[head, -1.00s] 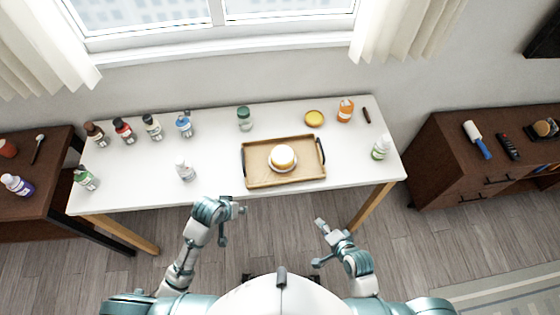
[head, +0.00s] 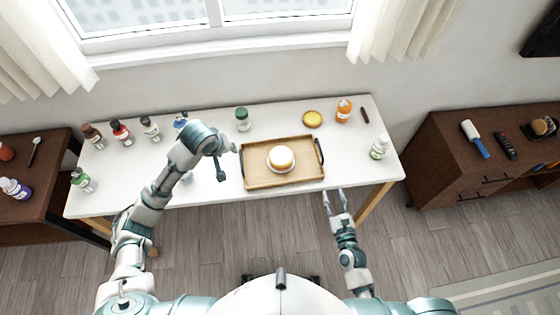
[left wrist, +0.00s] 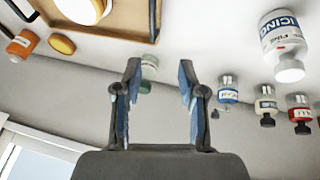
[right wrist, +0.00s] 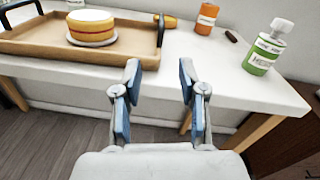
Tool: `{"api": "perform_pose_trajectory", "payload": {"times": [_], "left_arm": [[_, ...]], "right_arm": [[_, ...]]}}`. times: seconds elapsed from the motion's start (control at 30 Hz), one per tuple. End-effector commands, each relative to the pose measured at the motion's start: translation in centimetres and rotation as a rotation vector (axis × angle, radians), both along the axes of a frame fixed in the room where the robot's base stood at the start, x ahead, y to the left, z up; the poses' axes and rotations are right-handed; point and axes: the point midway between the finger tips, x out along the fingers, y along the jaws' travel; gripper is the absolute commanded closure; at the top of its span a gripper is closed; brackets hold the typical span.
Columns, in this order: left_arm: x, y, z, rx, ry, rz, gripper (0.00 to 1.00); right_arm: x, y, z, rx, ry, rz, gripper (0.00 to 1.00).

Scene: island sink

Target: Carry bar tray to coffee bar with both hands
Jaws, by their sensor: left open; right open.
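The wooden bar tray (head: 256,181) with dark handles lies on the white table, with a round cake (head: 281,157) on a plate in it. The tray shows in part in the right wrist view (right wrist: 45,50) and at the top of the left wrist view (left wrist: 120,27). My left gripper (head: 228,162) is open and empty, above the table just left of the tray's left handle. My right gripper (head: 334,192) is open and empty, in front of the table's front edge, below and right of the tray. It touches nothing.
Several bottles stand along the table's back left, including a red one (head: 121,132). A green bottle (head: 243,119), a yellow lid (head: 312,119) and an orange bottle (head: 344,111) are behind the tray. A white-green bottle (head: 379,148) stands at right. Dark cabinets flank the table.

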Motion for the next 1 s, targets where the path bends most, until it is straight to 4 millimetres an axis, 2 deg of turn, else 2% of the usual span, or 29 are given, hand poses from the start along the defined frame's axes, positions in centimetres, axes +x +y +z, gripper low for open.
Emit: {"api": "perform_pose_trajectory", "payload": {"times": [0.17, 0.7, 0.83, 1.0], "left_arm": [[0.9, -0.3, -2.2, 0.001, 0.004, 0.000, 0.59], [5.2, -1.4, -11.8, 0.001, 0.002, 0.000, 0.59], [6.0, -1.7, -13.6, 0.000, 0.000, 0.000, 0.59], [6.7, -1.8, -15.0, 0.001, -0.001, -0.001, 0.59]], "right_arm": [[2.4, 0.4, 0.1, 0.000, -0.003, -0.001, 0.59], [12.8, 2.5, 0.1, -0.002, -0.002, 0.000, 0.59], [14.7, 2.9, 0.1, -0.002, -0.001, 0.001, 0.59], [16.2, 3.2, 0.1, -0.002, -0.001, 0.001, 0.59]]}}
